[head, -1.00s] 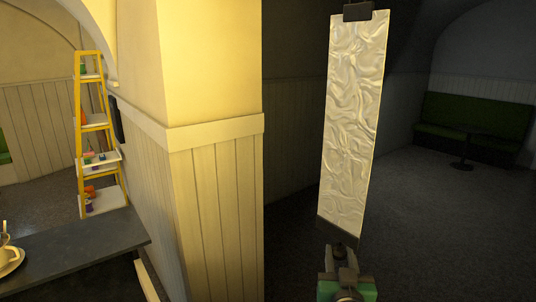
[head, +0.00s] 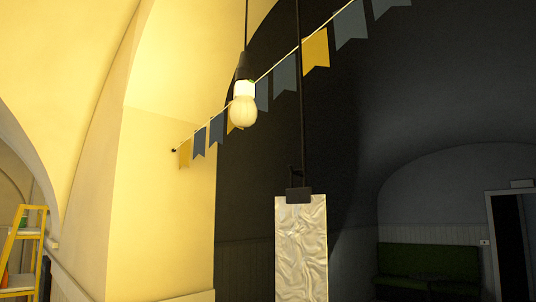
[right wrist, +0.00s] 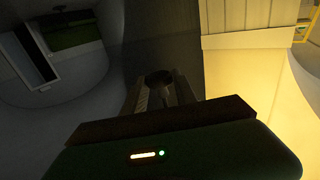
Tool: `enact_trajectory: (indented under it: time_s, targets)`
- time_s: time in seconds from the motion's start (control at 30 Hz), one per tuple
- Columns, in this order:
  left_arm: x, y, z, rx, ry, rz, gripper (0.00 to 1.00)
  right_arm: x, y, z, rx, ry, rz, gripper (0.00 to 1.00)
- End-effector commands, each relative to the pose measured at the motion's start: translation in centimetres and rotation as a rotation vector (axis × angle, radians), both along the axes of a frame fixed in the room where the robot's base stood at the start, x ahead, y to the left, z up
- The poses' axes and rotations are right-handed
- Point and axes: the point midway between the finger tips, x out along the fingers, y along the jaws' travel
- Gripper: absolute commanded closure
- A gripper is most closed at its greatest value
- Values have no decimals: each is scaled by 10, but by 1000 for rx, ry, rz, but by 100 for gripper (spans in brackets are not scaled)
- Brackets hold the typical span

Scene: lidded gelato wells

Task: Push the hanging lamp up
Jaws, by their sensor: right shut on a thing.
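The hanging lamp is a pale bulb (head: 243,111) under a dark socket. It hangs on a black cord in the upper middle of the head view. A thin dark rod (head: 302,90) rises above the clip, apart from the bulb in the picture. My right gripper (right wrist: 160,88) shows in the right wrist view, shut on a dark round thing (right wrist: 158,77) that is poorly lit. I cannot tell whether that thing joins the panel. My left gripper is out of view.
A string of blue and yellow pennants (head: 315,52) runs behind the bulb and rod. A yellow shelf ladder (head: 24,245) is at lower left. A green bench (head: 428,262) and a doorway (head: 512,245) lie at the far right.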

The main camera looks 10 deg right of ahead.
Motion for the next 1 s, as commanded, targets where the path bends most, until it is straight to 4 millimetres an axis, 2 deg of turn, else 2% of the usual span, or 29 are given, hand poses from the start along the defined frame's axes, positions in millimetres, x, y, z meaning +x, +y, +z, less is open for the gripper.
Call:
enact_trajectory:
  time_s: [0.03,0.9,0.93,1.0]
  targets:
    - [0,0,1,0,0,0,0,1,-1,12,1,-26,-3,100]
    - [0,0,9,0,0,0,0,0,-1,25,0,-29,-3,100]
    - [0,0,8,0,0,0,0,0,-1,25,1,-28,-3,62]
    - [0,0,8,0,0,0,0,0,-1,24,1,-26,-3,53]
